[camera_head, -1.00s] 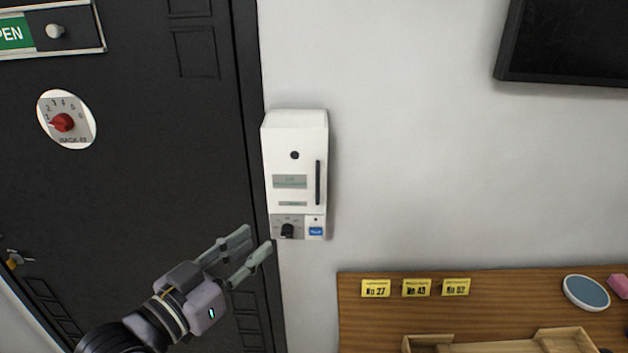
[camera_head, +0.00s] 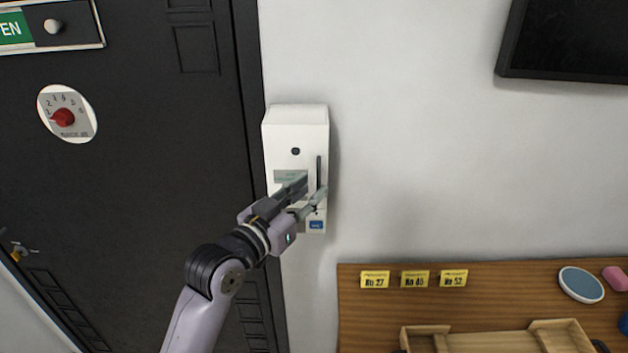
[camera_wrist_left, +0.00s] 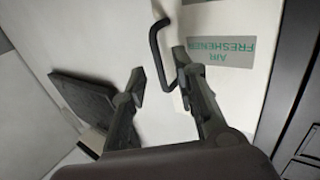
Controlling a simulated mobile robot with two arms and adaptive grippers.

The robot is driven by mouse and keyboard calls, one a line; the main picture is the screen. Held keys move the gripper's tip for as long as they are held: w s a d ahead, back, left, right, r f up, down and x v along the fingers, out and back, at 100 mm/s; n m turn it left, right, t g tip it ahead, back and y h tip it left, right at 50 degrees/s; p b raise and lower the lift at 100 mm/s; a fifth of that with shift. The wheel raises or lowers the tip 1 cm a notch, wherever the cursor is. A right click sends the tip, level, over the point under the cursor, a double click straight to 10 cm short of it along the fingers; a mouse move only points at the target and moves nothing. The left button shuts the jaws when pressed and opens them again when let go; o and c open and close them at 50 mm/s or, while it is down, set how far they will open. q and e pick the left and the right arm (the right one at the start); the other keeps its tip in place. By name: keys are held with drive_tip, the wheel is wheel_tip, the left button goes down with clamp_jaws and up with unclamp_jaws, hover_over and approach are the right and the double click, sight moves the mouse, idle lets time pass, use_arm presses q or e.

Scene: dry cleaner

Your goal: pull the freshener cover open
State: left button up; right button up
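The white air freshener (camera_head: 296,128) hangs on the wall beside the dark door. Its cover shows shut, with a dark upright bar handle (camera_head: 319,167) on its right side. My left gripper (camera_head: 313,187) is in front of the cover at the handle's lower part, fingers apart. In the left wrist view the handle (camera_wrist_left: 155,45) shows between the two open fingertips (camera_wrist_left: 160,68), with the green "AIR FRESHENER" label (camera_wrist_left: 220,50) beside it. I cannot tell whether a finger touches the handle. The arm hides the freshener's lower left knob. My right gripper is not in view.
The dark door (camera_head: 130,200) with a red dial (camera_head: 63,117) is on the left. A wooden counter (camera_head: 500,285) with yellow number tags (camera_head: 414,279), a wooden tray (camera_head: 480,342) and a round blue dish (camera_head: 581,285) is at lower right. A black screen (camera_head: 570,40) hangs upper right.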

use_arm(q)
drive_tip(key=shift+x, duration=1.15)
drive_tip(key=shift+c, duration=0.3)
clamp_jaws()
